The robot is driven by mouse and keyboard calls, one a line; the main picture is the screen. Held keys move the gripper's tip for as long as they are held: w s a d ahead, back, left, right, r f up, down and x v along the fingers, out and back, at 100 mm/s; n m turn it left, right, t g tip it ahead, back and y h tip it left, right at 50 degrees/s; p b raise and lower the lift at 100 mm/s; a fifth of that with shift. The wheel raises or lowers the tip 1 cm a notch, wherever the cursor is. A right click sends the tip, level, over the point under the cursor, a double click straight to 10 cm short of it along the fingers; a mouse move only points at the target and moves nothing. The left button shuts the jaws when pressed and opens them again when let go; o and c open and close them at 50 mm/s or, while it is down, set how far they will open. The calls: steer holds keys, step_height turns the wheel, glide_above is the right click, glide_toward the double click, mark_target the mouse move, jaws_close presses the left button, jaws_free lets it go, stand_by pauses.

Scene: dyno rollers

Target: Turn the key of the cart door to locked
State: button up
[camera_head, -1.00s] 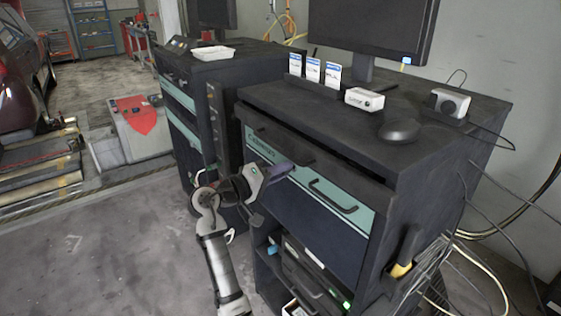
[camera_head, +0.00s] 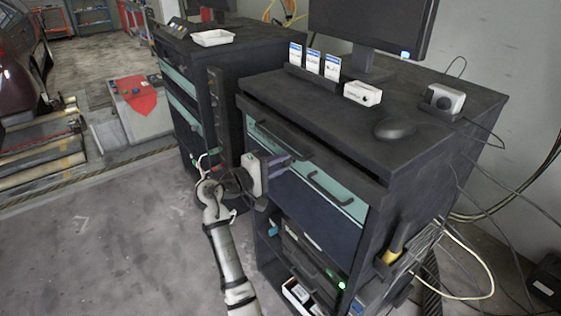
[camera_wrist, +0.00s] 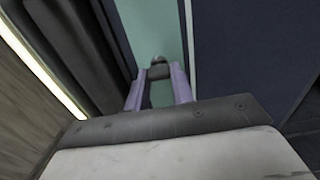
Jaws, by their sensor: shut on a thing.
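The cart (camera_head: 310,205) is a dark cabinet with a teal band across its door front. My gripper (camera_head: 287,160) reaches this front from the left, with its purple fingers at the teal band. In the wrist view, the fingertips (camera_wrist: 159,73) are closed on the small dark key (camera_wrist: 158,71) in front of the teal panel (camera_wrist: 160,30). A small grey rounded part shows just beyond it. In the head view, the fingers hide the key. I cannot read the lock's position.
Black handles (camera_head: 330,190) stick out of the cart front close to my gripper. A monitor (camera_head: 375,35), a white box (camera_head: 362,93) and a mouse (camera_head: 395,129) are on top. A second dark cabinet (camera_head: 225,65) stands to the left. The floor (camera_head: 110,240) at left is clear.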

steer(key=o, duration=1)
steer(key=shift+a, duration=0.1)
steer(key=b+v, duration=0.4)
steer(key=v, duration=0.9)
steer(key=shift+s+a, duration=0.25)
steer(key=shift+s, duration=0.05)
